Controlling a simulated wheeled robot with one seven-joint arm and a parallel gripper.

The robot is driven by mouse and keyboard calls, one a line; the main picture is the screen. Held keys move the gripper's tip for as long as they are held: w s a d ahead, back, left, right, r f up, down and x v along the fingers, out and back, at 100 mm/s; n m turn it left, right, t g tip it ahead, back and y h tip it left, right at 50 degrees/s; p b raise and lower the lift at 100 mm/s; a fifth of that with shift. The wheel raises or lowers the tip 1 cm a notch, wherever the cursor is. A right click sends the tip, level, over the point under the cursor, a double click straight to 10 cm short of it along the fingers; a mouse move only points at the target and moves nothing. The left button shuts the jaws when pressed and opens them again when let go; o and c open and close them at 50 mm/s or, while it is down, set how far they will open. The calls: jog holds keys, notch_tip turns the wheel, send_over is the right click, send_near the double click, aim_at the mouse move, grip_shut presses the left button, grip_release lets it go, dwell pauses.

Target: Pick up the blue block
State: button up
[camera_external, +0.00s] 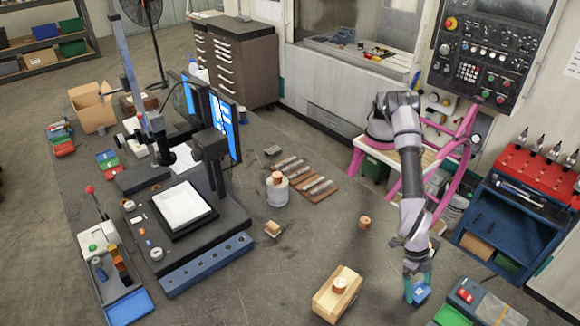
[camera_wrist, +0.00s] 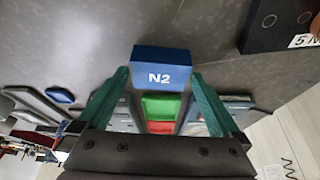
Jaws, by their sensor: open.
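The blue block (camera_external: 421,293), marked "N2" in the wrist view (camera_wrist: 161,68), is on the grey worktop near the front edge, at lower right in the external view. My gripper (camera_external: 418,282) reaches down over it from above. In the wrist view my gripper (camera_wrist: 160,78) is open, with one teal finger on each side of the block's near part. The block looks slightly narrower than the gap. I cannot tell whether either finger touches it. In the external view a finger partly hides the block.
A wooden block with a copper piece (camera_external: 338,295) stands left of my gripper. A tray with green and red parts (camera_external: 460,298) lies close on the right. A black box (camera_wrist: 272,24) shows at upper right in the wrist view.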

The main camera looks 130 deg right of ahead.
jog(key=shift+a+f, duration=0.1)
jog(key=shift+f, duration=0.2)
jog(key=shift+r, duration=0.1)
jog(key=c, duration=1.4)
